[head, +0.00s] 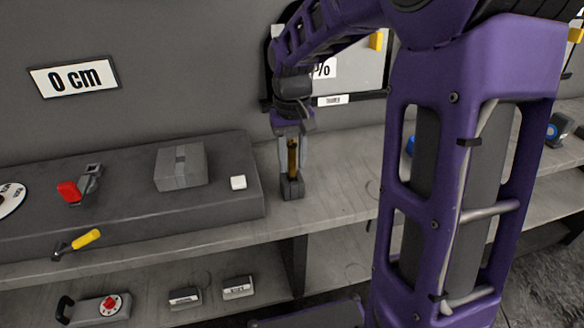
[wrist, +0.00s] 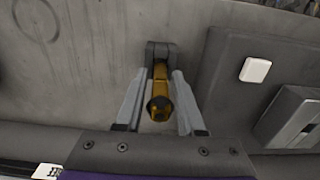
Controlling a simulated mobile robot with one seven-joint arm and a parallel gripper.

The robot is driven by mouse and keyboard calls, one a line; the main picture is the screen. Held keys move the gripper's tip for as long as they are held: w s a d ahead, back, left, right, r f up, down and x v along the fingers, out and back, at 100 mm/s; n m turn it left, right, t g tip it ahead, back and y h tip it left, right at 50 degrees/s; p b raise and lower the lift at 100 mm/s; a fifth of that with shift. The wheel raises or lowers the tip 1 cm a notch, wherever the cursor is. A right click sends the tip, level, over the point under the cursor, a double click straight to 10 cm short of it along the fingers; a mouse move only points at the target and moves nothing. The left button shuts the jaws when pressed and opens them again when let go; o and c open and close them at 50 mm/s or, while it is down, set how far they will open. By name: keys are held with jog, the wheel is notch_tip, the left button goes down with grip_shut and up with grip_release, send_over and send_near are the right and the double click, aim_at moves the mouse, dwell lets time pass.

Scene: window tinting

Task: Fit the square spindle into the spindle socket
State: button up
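The spindle (head: 292,158) is a slim brass-coloured piece, upright between the fingers of my gripper (head: 292,172). In the wrist view the spindle (wrist: 160,90) shows its round near end, with a narrow gap to the finger on each side. My gripper (wrist: 160,76) looks open around it. A small dark grey block (head: 292,189), apparently the spindle socket, stands on the shelf directly below. It also shows in the wrist view (wrist: 158,50). The spindle's lower end meets the block; how deep it sits inside is hidden.
A raised dark platform (head: 120,210) lies left of the socket, with a grey box (head: 181,167), a white square piece (head: 238,182) and a red-ended tool (head: 75,188). A yellow-handled tool (head: 86,239) lies at its front.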

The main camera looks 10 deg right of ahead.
grip_shut()
